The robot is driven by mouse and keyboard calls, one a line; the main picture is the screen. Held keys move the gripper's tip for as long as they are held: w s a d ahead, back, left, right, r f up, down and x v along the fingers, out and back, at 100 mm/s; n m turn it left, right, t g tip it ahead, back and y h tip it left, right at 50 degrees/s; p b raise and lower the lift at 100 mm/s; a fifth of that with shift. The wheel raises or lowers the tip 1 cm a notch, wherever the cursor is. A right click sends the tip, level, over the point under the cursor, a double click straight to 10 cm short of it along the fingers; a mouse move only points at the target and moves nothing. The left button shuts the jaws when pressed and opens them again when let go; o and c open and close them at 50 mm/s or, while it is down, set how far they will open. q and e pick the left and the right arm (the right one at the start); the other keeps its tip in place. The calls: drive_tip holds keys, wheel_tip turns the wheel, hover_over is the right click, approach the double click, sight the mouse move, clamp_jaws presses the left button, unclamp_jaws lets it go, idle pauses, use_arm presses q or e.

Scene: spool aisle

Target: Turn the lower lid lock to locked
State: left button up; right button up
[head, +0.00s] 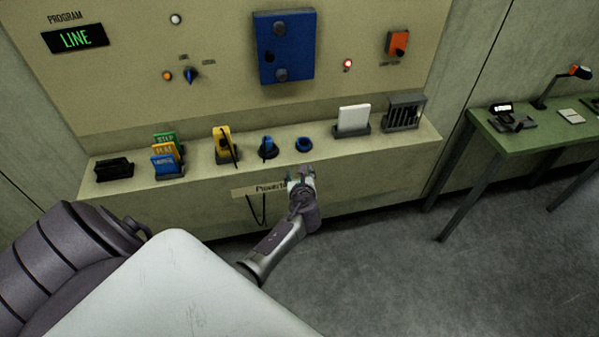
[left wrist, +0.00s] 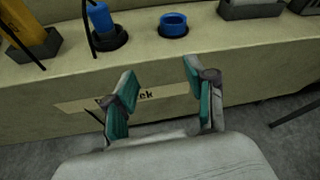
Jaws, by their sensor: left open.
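The blue lid (head: 265,52) is on the beige wall panel, upright and closed. It has two round grey locks, an upper lock (head: 279,28) and a lower lock (head: 281,75). Their exact turn is too small to tell. A dark spot also shows on the lid left of centre. My left gripper (head: 301,177) is below the lid, in front of the ledge and near its front edge. In the left wrist view my left gripper (left wrist: 161,82) is open with teal finger pads and nothing between them. The lid is outside that view. My right gripper is not in view.
The ledge (head: 400,156) holds a blue ring (head: 304,145), a blue-handled item (head: 267,147), a yellow item (head: 223,144), coloured cards (head: 165,155), a white block (head: 354,119) and a grey slotted box (head: 403,113). A green table (head: 540,125) stands right; grey floor between is clear.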

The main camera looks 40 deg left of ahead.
use_arm(q)
drive_tip(key=shift+s+d+f+n+h, duration=0.1)
drive_tip(key=shift+s+d+f, duration=0.05)
drive_tip(key=shift+f, duration=0.35)
drive_tip(key=shift+s+d+f+n+h, duration=0.1)
drive_tip(key=shift+s+f, duration=0.1)
drive_tip(key=shift+f, duration=0.25)
drive_tip(key=shift+s+d+f+n+h, duration=0.1)
drive_tip(key=shift+s+d+f, duration=0.05)
drive_tip(key=shift+f, duration=0.35)
drive_tip(key=s+d+f+n+g+h+b, duration=0.2)
drive_tip(key=s+d+f+n, duration=0.1)
drive_tip(key=s+f, duration=0.55)
drive_tip(key=s+d+f+n+g+h+b, duration=0.25)
drive_tip(key=s+f, duration=0.25)
drive_tip(key=f, duration=0.7)
drive_tip(key=s+d+f+n+g+h+b, duration=0.1)
drive_tip(key=s+d+f+n+b, duration=0.2)
drive_tip(key=s+f, duration=0.55)
drive_tip(key=s+d+f+n+g+h+b, duration=0.1)
drive_tip(key=s+f+n, duration=0.5)
drive_tip(key=s, duration=0.7)
drive_tip(key=s+d+f+n+g+h+b, duration=0.1)
drive_tip(key=s+d+f+n+g+b, duration=0.2)
drive_tip(key=s, duration=1)
wheel_tip(320, 180, down, 6)
drive_tip(key=d+n, duration=0.2)
drive_tip(key=n, duration=0.2)
drive_tip(key=shift+s+f+h, duration=0.15)
drive_tip(key=shift+s+h, duration=0.2)
